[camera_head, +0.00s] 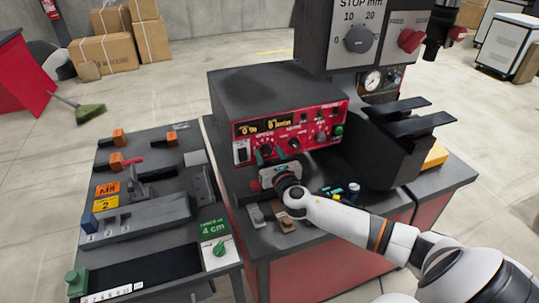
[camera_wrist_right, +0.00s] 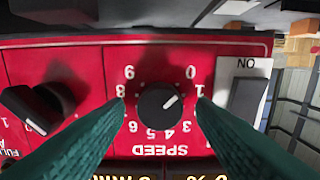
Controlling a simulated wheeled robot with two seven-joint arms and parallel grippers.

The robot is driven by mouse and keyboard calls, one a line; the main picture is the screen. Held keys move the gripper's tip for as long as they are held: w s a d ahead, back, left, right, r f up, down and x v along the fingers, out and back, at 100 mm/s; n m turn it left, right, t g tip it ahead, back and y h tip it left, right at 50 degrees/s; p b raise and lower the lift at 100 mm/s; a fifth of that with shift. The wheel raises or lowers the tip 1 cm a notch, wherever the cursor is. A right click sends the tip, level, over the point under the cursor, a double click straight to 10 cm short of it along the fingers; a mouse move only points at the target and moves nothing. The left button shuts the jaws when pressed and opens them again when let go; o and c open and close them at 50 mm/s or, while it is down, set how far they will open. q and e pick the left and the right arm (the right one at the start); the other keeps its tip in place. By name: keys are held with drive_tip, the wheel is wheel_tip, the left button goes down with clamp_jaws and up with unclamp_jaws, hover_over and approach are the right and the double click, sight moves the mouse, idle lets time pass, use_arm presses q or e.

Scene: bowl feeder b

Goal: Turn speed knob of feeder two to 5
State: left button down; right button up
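The speed knob (camera_wrist_right: 160,106) is black and round, on a red panel (camera_wrist_right: 60,65) seen upside down in the right wrist view. Its white pointer aims between 0 and 1 on the printed dial. My right gripper (camera_wrist_right: 161,101) is open, with one green finger on each side of the knob and visible gaps between. In the head view my right gripper (camera_head: 268,153) is at the left part of the red front panel (camera_head: 322,117) of a dark feeder control box (camera_head: 268,86), largely covering the knob. I cannot read a feeder number. My left gripper is not in view.
An ON switch (camera_wrist_right: 247,100) sits beside the knob, and another black knob (camera_wrist_right: 37,107) is on its other side. A display (camera_head: 265,128) sits above. Below stand small blocks (camera_head: 257,215). A fixture table (camera_head: 140,215) is at left, a black hopper (camera_head: 400,145) at right.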

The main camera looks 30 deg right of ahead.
drive_tip(key=c, duration=0.9)
drive_tip(key=shift+m, duration=0.3)
